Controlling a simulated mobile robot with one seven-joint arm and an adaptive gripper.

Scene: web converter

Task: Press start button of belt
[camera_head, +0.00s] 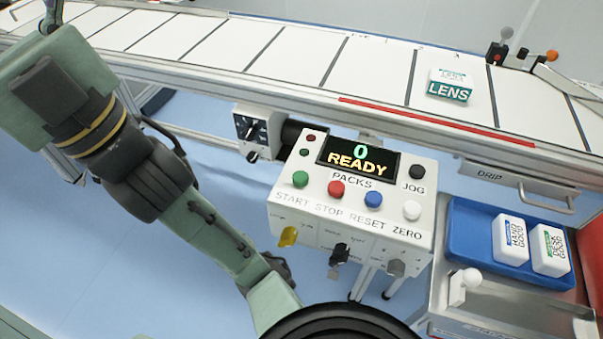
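The start button (300,179) is a green round button on the sloped top of a white control box (425,178), above the printed word START. It is unobstructed, and I cannot tell from here whether it is pressed. The box's display (358,157) shows a green 0 and READY. A belt (300,58) runs across the back, its surface marked by dark cross lines. A LENS pack (451,86) sits on it. My green and black arm reaches up along the left side, away from the button. My gripper is outside the picture.
Beside START are a red STOP button (336,189), a blue RESET button (373,199), a white ZERO button (412,210) and a black JOG button (417,171). A blue tray (468,215) with two packs stands at right. A grey knob box (258,132) hangs under the belt.

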